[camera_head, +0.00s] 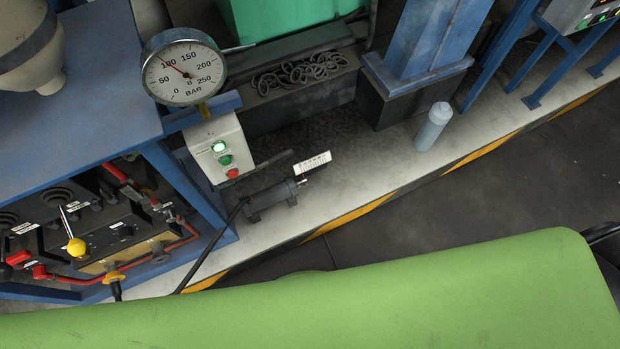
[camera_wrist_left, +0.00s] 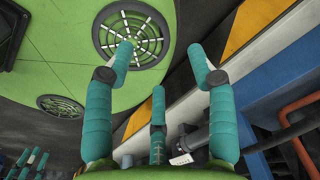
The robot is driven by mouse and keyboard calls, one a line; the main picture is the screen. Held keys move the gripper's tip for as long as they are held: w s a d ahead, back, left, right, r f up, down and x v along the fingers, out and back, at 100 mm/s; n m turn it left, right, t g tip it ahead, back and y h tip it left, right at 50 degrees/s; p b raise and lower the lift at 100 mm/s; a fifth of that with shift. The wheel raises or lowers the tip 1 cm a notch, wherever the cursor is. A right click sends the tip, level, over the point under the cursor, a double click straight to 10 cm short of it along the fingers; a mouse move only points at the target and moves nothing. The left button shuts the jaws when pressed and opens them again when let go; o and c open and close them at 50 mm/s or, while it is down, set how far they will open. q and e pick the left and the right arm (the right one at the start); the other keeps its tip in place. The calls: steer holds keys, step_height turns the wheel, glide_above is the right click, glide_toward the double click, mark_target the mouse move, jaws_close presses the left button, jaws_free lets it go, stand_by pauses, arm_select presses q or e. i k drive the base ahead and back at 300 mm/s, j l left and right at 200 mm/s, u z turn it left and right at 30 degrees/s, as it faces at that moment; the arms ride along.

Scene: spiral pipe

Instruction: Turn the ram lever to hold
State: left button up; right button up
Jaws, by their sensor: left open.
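The lever panel (camera_head: 112,232) sits in the blue frame at the left of the head view. A lever with a yellow ball knob (camera_head: 76,247) stands on it, its thin rod leaning up and left. Red-handled levers (camera_head: 117,173) and a black knob (camera_head: 5,271) are near it. The labels are too small to read, so I cannot tell which is the ram lever. My left gripper (camera_wrist_left: 160,65) has three teal fingers spread open and empty in the left wrist view, apart from the panel. Teal fingers (camera_wrist_left: 28,163), seemingly my right gripper, show at that view's lower left.
A black cylinder (camera_head: 272,199) with a white tag lies on the pale ledge. The blue frame (camera_wrist_left: 285,85) and an orange pipe (camera_wrist_left: 302,105) stand right of my left gripper.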

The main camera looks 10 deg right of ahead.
mark_target(76, 247)
steer(key=j+u, duration=0.15)
steer(key=u, duration=1.65)
steer(key=k+j, duration=0.05)
